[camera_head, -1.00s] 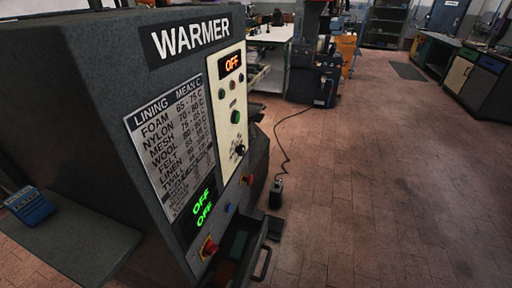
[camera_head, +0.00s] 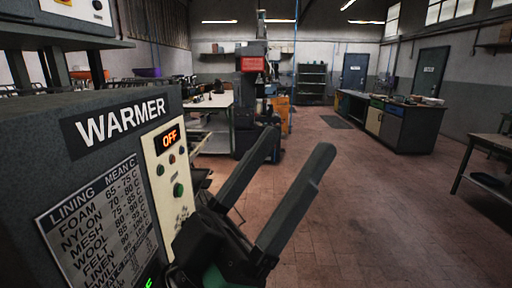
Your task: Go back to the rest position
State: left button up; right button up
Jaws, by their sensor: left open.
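My left gripper (camera_head: 284,176) is raised in the lower middle of the head view. Its two long dark fingers stand wide apart and point up and to the right, with nothing between them. It is just right of the warmer (camera_head: 100,96), a dark grey machine with a lining temperature chart (camera_head: 97,228) and a cream control panel (camera_head: 168,185). The panel's small display (camera_head: 167,138) reads OFF in orange. The gripper hides part of the panel's lower right side. My right gripper is not in view.
A red and black press machine (camera_head: 252,95) stands beyond the gripper, next to a white-topped table (camera_head: 210,101). A long cabinet bench (camera_head: 395,115) is at the back right. A dark table (camera_head: 490,160) stands at the right edge. The tiled floor (camera_head: 385,215) between is clear.

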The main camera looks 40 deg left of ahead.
pick_arm(q)
jog(key=s+a+r+y, duration=0.1)
jog(key=a+r+y, duration=0.1)
jog(key=y, duration=0.1)
jog(key=shift+s+r+n+t, duration=0.3)
jog(key=shift+s+r, duration=0.05)
jog(key=shift+s, duration=0.05)
jog(key=shift+r, duration=0.1)
notch_tip(320, 180, up, 46)
jog(key=p, duration=4.6)
notch_tip(320, 180, down, 61)
jog(key=b, duration=6.1)
jog(key=shift+f, duration=0.2)
jog(key=shift+d, duration=0.1)
